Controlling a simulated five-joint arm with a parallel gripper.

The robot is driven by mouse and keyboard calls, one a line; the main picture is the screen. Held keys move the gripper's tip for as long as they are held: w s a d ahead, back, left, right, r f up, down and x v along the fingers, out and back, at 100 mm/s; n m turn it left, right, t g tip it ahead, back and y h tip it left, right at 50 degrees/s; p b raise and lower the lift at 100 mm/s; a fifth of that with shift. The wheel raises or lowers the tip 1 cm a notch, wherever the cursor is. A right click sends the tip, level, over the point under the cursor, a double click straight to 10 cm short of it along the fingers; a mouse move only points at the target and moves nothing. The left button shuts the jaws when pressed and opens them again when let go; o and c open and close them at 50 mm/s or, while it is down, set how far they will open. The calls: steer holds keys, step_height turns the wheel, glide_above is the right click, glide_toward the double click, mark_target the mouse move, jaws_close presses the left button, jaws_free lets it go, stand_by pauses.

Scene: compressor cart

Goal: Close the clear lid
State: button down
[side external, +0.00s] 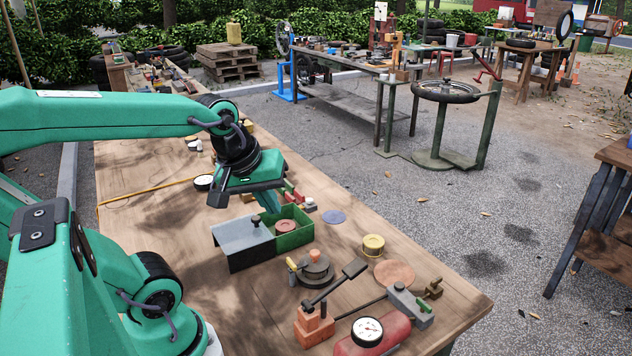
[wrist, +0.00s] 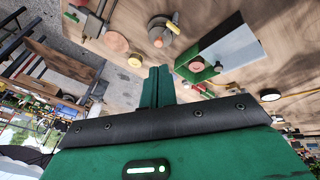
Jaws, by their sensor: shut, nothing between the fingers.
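The green box (side external: 297,238) stands on the wooden bench, its right part open on top with a reddish round piece (side external: 285,226) inside. The lid (side external: 240,235) looks like a flat grey panel with a dark knob (side external: 256,221); it lies to the left of the opening, over a dark-fronted section. In the wrist view the lid (wrist: 237,48) shows beside the green box (wrist: 208,75). My gripper (side external: 271,207) points down near the back of the box, apart from the knob as far as I can tell. Its fingers (wrist: 157,85) are together and empty.
A round part with an orange top (side external: 315,267), a yellow tin (side external: 373,245) and a red gauge tank (side external: 375,335) stand in front and to the right. Small red and green items (side external: 292,192) lie behind the box. The bench left of the lid is mostly bare.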

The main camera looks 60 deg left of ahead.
steer(key=s+a+f+n+g, duration=0.1)
steer(key=s+a+f+n, duration=0.1)
steer(key=a+n, duration=0.6)
steer(key=s+a+f+n+g, duration=0.2)
steer(key=a+n, duration=0.6)
steer(key=n, duration=1.5)
steer(key=shift+f+y, duration=0.25)
steer(key=shift+y, duration=0.15)
steer(key=shift+f, duration=0.15)
glide_above(251, 229)
steer(key=s+d, duration=0.2)
steer(key=s, duration=0.2)
steer(key=shift+s+d+f+x, duration=0.15)
steer(key=shift+d+x, duration=0.15)
steer(key=shift+x, duration=1.3)
steer(key=shift+s+d+x, duration=0.2)
steer(key=shift+d+x, duration=0.1)
steer(key=shift+x, duration=1.25)
steer(key=shift+s+d+f+x, duration=0.15)
steer(key=shift+d+x, duration=0.15)
steer(key=shift+x, duration=1.3)
steer(key=shift+w+a+f, duration=0.1)
steer(key=shift+w+a, duration=0.25)
steer(key=shift+w, duration=0.3)
steer(key=shift+w+a+f, duration=0.1)
steer(key=shift+w+a, duration=0.2)
steer(key=shift+w, duration=0.3)
steer(key=shift+r, duration=0.1)
